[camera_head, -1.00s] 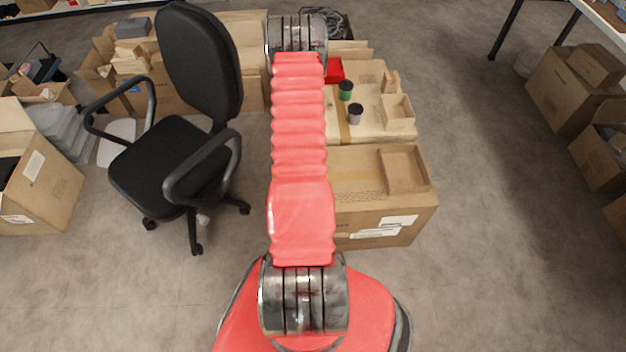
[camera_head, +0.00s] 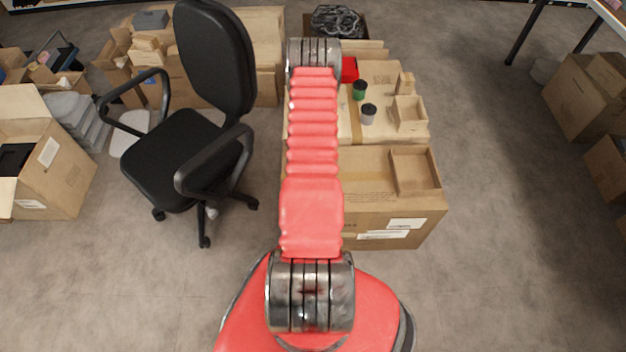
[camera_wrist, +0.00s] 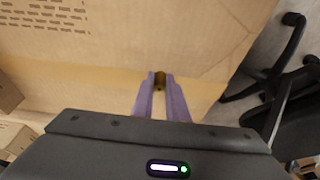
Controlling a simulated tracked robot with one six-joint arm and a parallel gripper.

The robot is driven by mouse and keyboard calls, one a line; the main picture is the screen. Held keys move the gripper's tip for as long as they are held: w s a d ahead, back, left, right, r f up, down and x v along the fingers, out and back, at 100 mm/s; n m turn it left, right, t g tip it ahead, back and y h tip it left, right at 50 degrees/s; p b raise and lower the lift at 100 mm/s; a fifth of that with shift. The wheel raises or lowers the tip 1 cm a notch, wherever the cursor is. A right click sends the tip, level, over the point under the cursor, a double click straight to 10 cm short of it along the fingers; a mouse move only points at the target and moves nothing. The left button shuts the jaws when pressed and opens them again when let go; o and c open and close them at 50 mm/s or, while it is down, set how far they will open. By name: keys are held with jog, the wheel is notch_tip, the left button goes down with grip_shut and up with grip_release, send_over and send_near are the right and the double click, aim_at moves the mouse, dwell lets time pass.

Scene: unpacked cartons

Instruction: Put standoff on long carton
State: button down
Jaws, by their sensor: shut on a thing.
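The standoff (camera_wrist: 160,80) is a small brass-coloured piece at the tips of my gripper (camera_wrist: 161,86) in the wrist view. The two purple fingers are shut on it. Below it is a broad brown cardboard surface (camera_wrist: 110,45); I cannot tell how far above it the standoff is. In the head view my red arm hides the gripper and the standoff. A closed carton (camera_head: 370,178) lies ahead, partly behind my arm, with another carton (camera_head: 345,130) behind it. I cannot tell for sure which carton is the long one.
A small open box (camera_head: 415,180) sits on the nearer carton. A green cup (camera_head: 360,91), a grey cup (camera_head: 368,115), a red item (camera_head: 349,69) and another small box (camera_head: 408,115) are on the farther one. A black chair (camera_head: 180,155) stands left.

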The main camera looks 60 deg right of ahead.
jog(key=shift+f, duration=0.3)
jog(key=c, duration=1.7)
grip_release()
jog(key=shift+f, duration=0.1)
jog(key=shift+c, duration=0.2)
jog(key=v, duration=1.2)
